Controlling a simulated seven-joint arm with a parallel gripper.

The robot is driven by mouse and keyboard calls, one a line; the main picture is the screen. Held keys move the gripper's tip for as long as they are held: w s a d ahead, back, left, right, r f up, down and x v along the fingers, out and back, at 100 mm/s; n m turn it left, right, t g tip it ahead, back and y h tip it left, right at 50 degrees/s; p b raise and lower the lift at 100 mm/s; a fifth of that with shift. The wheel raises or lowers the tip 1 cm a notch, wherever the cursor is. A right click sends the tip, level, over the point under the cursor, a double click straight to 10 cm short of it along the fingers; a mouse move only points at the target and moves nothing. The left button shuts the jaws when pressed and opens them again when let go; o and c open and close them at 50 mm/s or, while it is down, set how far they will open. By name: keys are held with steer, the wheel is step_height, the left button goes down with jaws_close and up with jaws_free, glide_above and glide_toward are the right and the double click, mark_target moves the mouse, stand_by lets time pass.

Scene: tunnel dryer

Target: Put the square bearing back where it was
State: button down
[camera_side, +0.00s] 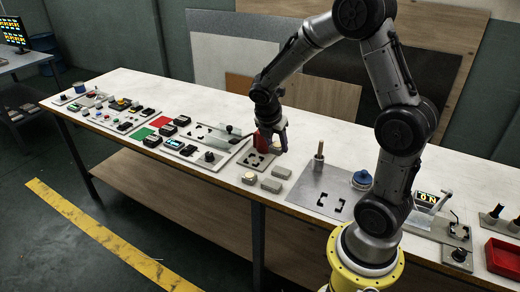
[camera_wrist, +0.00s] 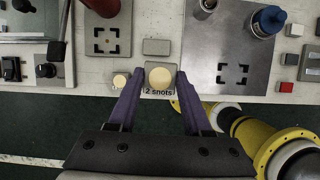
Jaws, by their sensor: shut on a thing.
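My gripper (camera_side: 279,148) hangs low over the bench in the side view, fingers down. In the side view the piece is hidden or too small to make out. A grey pad with black corner marks (camera_wrist: 108,40) lies up and left of the fingers. A second set of corner marks (camera_wrist: 233,73) is on the metal plate to the right. Both are empty.
A red cylinder (camera_side: 263,139) stands close to my gripper's left. A grey block (camera_wrist: 155,46) and a small cream-topped block (camera_wrist: 120,80) are close to the fingers. The metal plate (camera_side: 310,183) bears an upright rod (camera_side: 319,151) and a blue knob (camera_side: 362,179).

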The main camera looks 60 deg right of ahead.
steer(key=w+a, duration=0.3)
steer(key=a, duration=0.3)
glide_above(232, 173)
steer(key=a, duration=0.1)
steer(key=f, duration=1)
steer(key=shift+s+a, duration=0.15)
steer(key=shift+s, duration=0.05)
steer(key=shift+w+f, duration=0.1)
steer(key=shift+f, duration=0.15)
steer(key=shift+w+f, duration=0.15)
steer(key=shift+f, duration=1.45)
steer(key=shift+f, duration=0.1)
steer(key=shift+c, duration=1.7)
jaws_free()
steer(key=shift+f, duration=0.1)
